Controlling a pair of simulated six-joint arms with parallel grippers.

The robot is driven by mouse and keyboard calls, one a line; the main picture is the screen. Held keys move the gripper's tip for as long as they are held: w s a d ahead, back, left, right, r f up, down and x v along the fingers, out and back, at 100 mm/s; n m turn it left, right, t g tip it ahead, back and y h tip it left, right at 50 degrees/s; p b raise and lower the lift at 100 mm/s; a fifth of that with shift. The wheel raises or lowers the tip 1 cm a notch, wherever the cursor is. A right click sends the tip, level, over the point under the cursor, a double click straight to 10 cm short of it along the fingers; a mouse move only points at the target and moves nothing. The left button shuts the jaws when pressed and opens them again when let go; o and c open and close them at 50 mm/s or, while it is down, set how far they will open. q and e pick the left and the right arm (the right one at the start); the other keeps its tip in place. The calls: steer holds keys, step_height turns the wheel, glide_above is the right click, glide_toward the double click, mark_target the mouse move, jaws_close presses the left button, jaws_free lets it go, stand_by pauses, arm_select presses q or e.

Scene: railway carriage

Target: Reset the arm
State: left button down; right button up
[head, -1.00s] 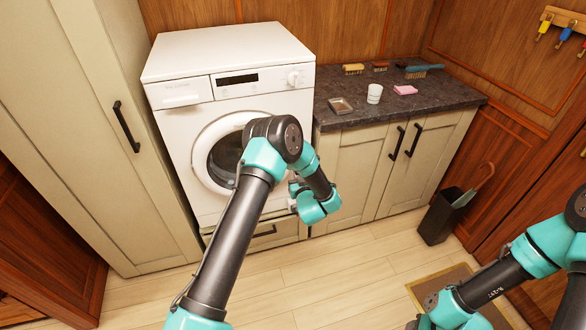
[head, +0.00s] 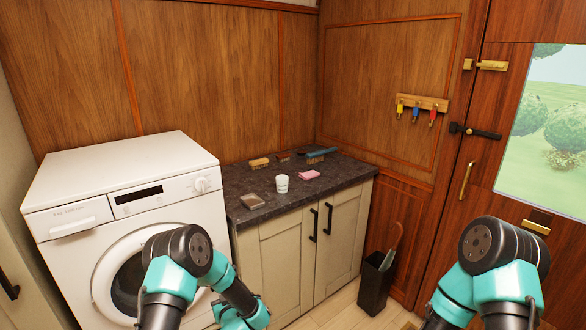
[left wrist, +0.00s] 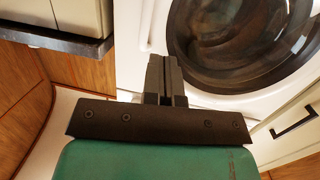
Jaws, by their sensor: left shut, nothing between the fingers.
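My left arm comes up from the bottom of the head view, in front of the washing machine (head: 120,230), and its gripper is cut off or hidden there. In the left wrist view my left gripper (left wrist: 165,62) is shut and empty, with its fingers together in front of the machine's white front. The round dark door (left wrist: 240,45) of the machine is just right of the fingers. My right arm stands folded at the lower right of the head view, and its gripper is not visible.
The dark counter (head: 240,180) holds a white cup (head: 282,183), a pink sponge (head: 309,175), a small tray (head: 252,201) and brushes (head: 259,162). A dark bin (head: 375,285) stands on the floor. Coloured keys (head: 415,112) hang on the wall. A windowed door is at right.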

arm_select(q)
steer(key=s+d+f+m+g+h, duration=0.1)
steer(key=s+f+m+g+h, duration=0.2)
steer(key=s, duration=0.4)
steer(key=s+d+f+g+h, duration=0.2)
steer(key=s+f+g+h, duration=0.1)
steer(key=s+f+h, duration=0.3)
steer(key=s+d+m+g+h, duration=0.1)
steer(key=s+g, duration=0.6)
steer(key=s, duration=1.3)
steer(key=shift+d+r+m+h, duration=0.35)
steer(key=shift+d+h, duration=0.25)
steer(key=shift+h, duration=0.6)
